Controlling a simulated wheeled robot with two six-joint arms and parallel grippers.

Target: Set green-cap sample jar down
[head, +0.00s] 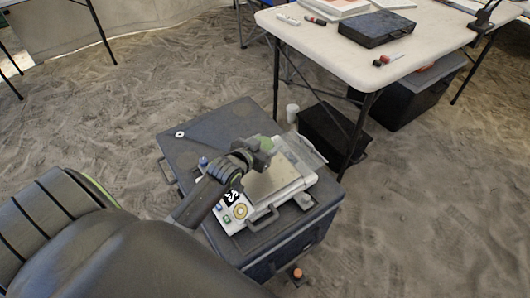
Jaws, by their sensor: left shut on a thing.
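My left gripper (267,152) reaches in from the left over the white weighing device (238,214) on a dark case. It is shut at the far side of the device's flat metal plate (268,186). A small green patch (263,142) shows at its fingers, which fits the green-cap sample jar. The jar's body is mostly hidden by the gripper, and I cannot tell whether it touches anything below. My right gripper is not in view.
The dark case (205,125) has free lid space behind the device. A small blue-capped item (203,162) and a white ring (180,134) stand there. An orange-capped item (297,273) is by its front. A white table (330,42) stands behind.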

